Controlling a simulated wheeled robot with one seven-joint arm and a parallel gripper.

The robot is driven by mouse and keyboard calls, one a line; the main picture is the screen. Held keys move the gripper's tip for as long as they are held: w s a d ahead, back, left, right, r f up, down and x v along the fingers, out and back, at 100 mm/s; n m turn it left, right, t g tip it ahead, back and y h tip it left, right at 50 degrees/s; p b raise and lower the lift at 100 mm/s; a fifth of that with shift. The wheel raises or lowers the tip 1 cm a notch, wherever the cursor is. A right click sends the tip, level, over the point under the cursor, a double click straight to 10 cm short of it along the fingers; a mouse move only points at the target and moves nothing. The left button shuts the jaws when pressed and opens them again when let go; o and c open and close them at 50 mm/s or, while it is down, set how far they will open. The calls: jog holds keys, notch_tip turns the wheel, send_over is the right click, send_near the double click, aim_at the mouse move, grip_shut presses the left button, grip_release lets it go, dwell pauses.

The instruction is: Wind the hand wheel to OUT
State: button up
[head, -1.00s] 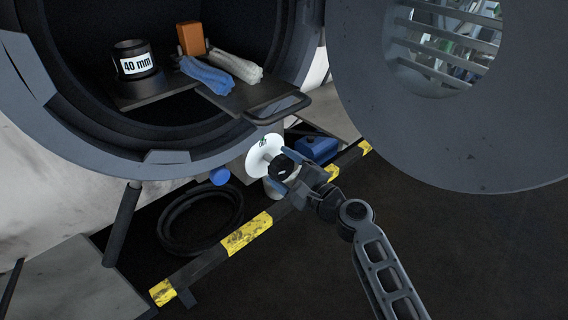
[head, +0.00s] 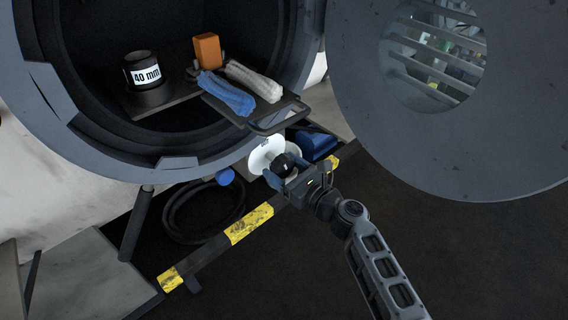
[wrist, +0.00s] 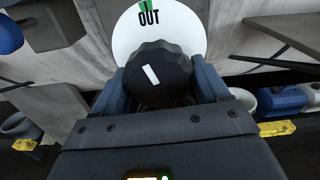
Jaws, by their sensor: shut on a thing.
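The hand wheel (head: 282,164) is a dark ridged knob in front of a round white dial (head: 261,154), below the pull-out shelf. In the wrist view the knob (wrist: 156,72) has a white line on its face, tilted a little to the left of upright. The dial (wrist: 125,42) behind it shows the word OUT and a green mark at the top. My gripper (head: 285,173) is shut on the knob, with one blue-grey finger on each side. The knob hides the lower part of the dial.
Above the wheel, the shelf handle (head: 280,118) juts out, with a blue cloth (head: 226,93), a pale cloth and an orange block (head: 207,50) behind it. The open round door (head: 500,140) hangs at the right.

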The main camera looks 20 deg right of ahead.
jog(key=shift+f+m+p, duration=0.1)
jog(key=shift+m+p, duration=0.25)
jog(key=shift+m, duration=0.55)
jog(key=o, duration=1)
jog(key=shift+c, duration=0.2)
jog(key=shift+s, duration=0.15)
jog(key=v, duration=0.7)
jog(key=shift+s, duration=0.3)
